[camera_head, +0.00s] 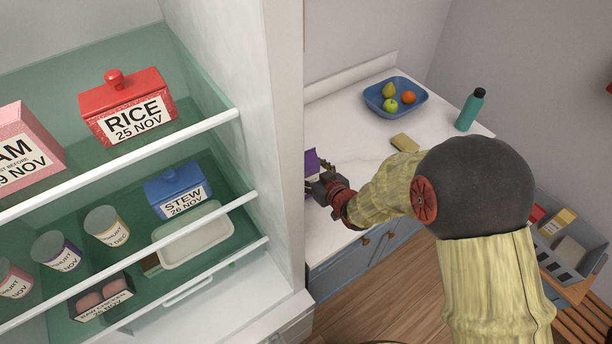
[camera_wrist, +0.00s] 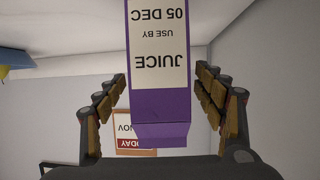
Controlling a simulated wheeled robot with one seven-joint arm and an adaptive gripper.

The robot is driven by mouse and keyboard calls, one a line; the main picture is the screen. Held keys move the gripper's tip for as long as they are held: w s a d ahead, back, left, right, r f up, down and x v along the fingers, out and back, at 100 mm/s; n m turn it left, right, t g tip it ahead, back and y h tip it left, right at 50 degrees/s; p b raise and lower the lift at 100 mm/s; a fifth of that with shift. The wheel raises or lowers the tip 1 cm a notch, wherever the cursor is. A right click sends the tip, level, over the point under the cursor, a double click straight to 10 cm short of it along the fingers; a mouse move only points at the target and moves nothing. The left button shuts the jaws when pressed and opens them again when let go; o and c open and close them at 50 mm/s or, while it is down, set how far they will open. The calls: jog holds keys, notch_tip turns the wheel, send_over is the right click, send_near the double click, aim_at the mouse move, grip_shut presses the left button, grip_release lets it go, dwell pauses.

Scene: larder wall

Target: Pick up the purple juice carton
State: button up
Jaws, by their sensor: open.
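The purple juice carton (camera_wrist: 161,104) stands between the two open fingers of my gripper (camera_wrist: 163,100) in the wrist view. Its white label reads "JUICE USE BY 05 DEC" and appears upside down there. In the head view the carton (camera_head: 311,160) is on the white counter, mostly hidden behind the fridge's side wall. My gripper (camera_head: 322,186) reaches to it from the right, close beside that wall. The fingers stand on both sides of the carton, with a visible gap on each side in the wrist view.
The open fridge (camera_head: 285,150) on the left holds a red rice box (camera_head: 125,103), a blue stew box (camera_head: 178,191) and several yoghurt pots. On the counter are a blue fruit bowl (camera_head: 377,103), a tan block (camera_head: 404,143) and a teal bottle (camera_head: 470,109). A grey crate (camera_head: 573,262) stands lower right.

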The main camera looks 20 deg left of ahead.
jog(key=shift+w+a, duration=0.1)
jog(key=shift+a, duration=0.05)
jog(key=shift+c, duration=0.9)
jog(key=c, duration=1.6)
jog(key=shift+w+r, duration=0.1)
grip_shut()
